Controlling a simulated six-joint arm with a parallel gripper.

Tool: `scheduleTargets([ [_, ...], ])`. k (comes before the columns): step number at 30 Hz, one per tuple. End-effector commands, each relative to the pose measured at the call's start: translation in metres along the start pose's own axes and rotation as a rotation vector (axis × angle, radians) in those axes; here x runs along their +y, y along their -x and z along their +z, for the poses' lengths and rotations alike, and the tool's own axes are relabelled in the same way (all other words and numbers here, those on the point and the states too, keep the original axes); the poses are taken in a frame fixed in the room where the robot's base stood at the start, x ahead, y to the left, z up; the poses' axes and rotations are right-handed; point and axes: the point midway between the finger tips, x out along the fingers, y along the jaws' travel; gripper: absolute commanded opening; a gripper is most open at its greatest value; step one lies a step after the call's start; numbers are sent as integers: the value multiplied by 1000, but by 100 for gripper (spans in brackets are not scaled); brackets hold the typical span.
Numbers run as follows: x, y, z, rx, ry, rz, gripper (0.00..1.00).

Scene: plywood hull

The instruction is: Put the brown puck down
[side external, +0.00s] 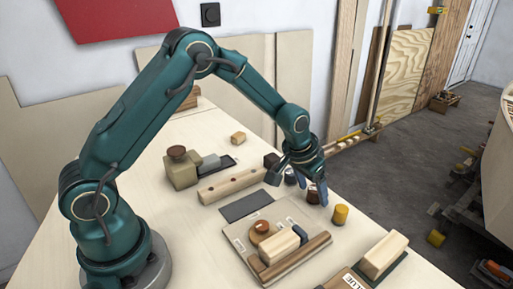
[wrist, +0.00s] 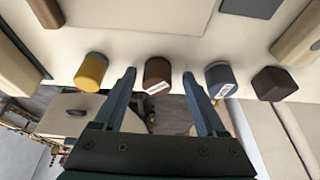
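A brown puck (wrist: 157,75), a short cylinder with a white label, stands on the table between the fingers of my gripper (wrist: 160,75). In the wrist view a gap shows between it and each finger. My gripper (side external: 308,182) is open and low over the table in the side view, where its fingers partly hide the brown puck (side external: 313,196). The puck is in a row with a yellow cylinder (side external: 340,215), a grey cylinder (wrist: 220,80) and a dark brown block (wrist: 273,83).
A board (side external: 237,242) in front carries a round brown piece (side external: 262,227), a pale block (side external: 279,246) and a brown bar. A long wooden bar (side external: 230,184) with holes lies behind it. Another round brown piece (side external: 176,152) sits on an olive block (side external: 181,174).

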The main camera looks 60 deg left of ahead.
Motion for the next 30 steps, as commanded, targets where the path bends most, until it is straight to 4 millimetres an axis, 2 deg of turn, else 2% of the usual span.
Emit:
scheduleTargets([
  [15, 2, 92, -3, 12, 2, 4, 73],
  [23, 2, 115, -1, 10, 2, 4, 73],
  [26, 2, 128, 4, 16, 2, 4, 73],
  [30, 0, 159, 24, 36, 3, 4, 73],
])
